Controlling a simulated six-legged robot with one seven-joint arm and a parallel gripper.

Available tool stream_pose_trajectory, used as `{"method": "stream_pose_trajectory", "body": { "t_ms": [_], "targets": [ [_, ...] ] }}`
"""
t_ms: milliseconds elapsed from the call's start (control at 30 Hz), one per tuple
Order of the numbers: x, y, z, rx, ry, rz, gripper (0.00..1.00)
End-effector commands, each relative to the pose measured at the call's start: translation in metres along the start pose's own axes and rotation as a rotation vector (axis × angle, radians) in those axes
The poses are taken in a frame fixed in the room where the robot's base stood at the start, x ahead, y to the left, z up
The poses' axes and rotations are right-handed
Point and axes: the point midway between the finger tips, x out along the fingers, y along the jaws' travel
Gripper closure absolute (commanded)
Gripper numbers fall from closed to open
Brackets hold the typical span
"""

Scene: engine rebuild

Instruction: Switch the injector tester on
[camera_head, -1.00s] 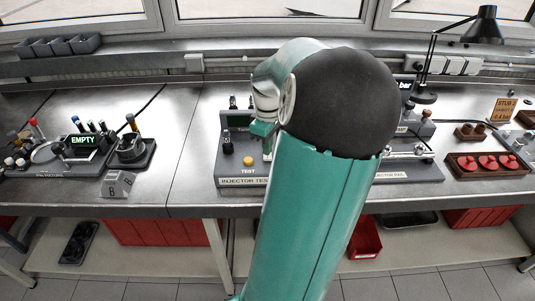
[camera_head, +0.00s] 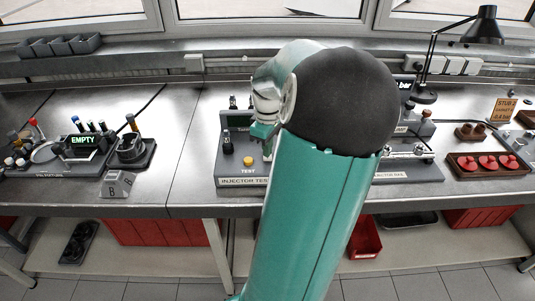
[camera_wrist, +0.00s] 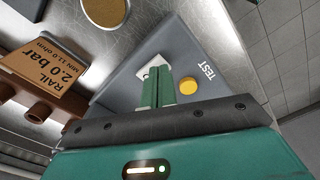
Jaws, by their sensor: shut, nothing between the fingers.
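The injector tester (camera_head: 228,170) is a grey box with a dark display, a black knob (camera_head: 227,146) and a yellow TEST button (camera_head: 248,161). My arm hides its right part in the head view. In the wrist view the tester's grey panel (camera_wrist: 122,88) shows the yellow button (camera_wrist: 188,87) beside my fingers. My gripper (camera_wrist: 158,74) is shut and empty, its green fingertips over a small white plate (camera_wrist: 149,70) on the panel. The fingers hide most of that plate, and any switch on it; I cannot tell whether they touch it.
A brown block with a "RAIL 2.0 bar" sign (camera_wrist: 52,62) and a round brass-coloured disc (camera_wrist: 105,12) lie near the panel in the wrist view. A grey station reading EMPTY (camera_head: 83,141) stands at left.

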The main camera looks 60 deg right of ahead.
Motion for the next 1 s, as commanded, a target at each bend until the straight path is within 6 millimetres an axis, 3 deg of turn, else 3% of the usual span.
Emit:
{"method": "stream_pose_trajectory", "body": {
  "t_ms": [1000],
  "targets": [
    [0.011, 0.0, 0.0, 0.0, 0.0, 0.0, 1.0]
  ]
}}
